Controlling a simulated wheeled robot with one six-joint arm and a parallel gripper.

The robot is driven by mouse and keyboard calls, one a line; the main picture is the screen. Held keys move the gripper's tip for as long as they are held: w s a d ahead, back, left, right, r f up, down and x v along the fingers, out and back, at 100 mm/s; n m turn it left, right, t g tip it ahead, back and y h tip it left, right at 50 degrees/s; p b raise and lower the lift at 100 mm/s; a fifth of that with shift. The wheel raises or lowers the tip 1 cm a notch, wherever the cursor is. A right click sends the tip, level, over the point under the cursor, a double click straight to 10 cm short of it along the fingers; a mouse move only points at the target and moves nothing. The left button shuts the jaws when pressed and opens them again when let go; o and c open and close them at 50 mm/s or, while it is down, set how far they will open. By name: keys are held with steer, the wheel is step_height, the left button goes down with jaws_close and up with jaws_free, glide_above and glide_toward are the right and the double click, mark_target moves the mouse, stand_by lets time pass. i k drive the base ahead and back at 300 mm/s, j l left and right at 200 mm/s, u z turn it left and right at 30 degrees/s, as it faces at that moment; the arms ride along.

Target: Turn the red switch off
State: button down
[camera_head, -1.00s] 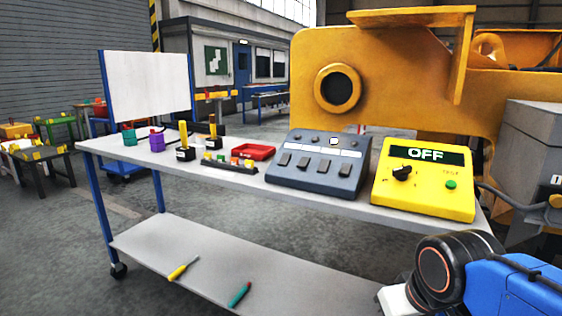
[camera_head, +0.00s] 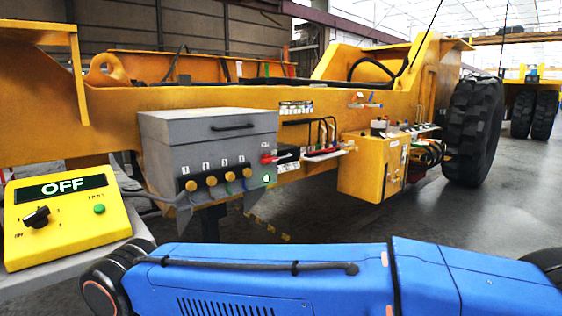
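A red switch (camera_head: 277,157) sits at the right end of the front of a grey box (camera_head: 208,145), which is mounted against the yellow machine frame. Its handle lies roughly sideways, pointing right. A small green light (camera_head: 266,178) glows just below it. The switch is small in this view, and I cannot read any marking on it. My blue arm crosses the bottom of the view, below and in front of the grey box. My gripper is out of the picture.
Several yellow knobs (camera_head: 211,180) line the box front. A yellow tester (camera_head: 65,215) reading OFF, with a black dial and a green button, stands on the bench at left. A yellow cabinet (camera_head: 371,170) and a large tyre (camera_head: 473,130) are at right. Open floor lies at lower right.

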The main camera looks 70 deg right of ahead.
mark_target(266, 159)
steer(key=z, duration=2)
